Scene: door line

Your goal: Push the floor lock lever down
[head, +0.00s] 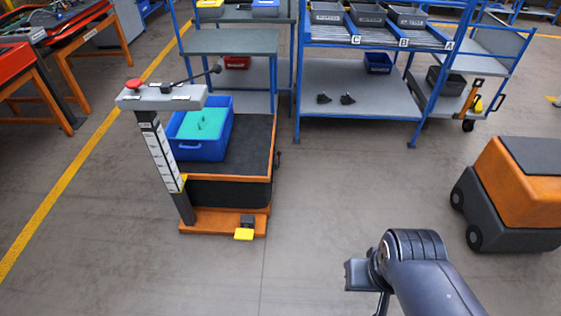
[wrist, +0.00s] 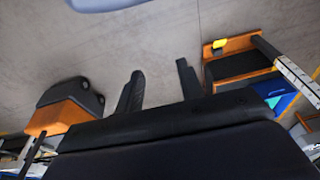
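The floor lock lever is a small yellow pedal (head: 244,234) at the front foot of the orange-based cart (head: 225,218), just in front of a small dark block. I cannot tell how far it is tilted. The pedal also shows in the wrist view (wrist: 219,43), at the upper right beyond the fingers. My gripper (wrist: 158,84) is open, with two dark fingers spread apart and nothing between them. It is apart from the pedal. In the head view my arm (head: 425,265) is at the lower right, and the fingers are not clearly visible.
The cart has a grey column with a red button (head: 134,84) and carries a blue crate (head: 203,130). A blue rack (head: 362,85) stands behind. An orange and black wheeled unit (head: 520,190) stands at the right. The floor between my arm and the cart is clear.

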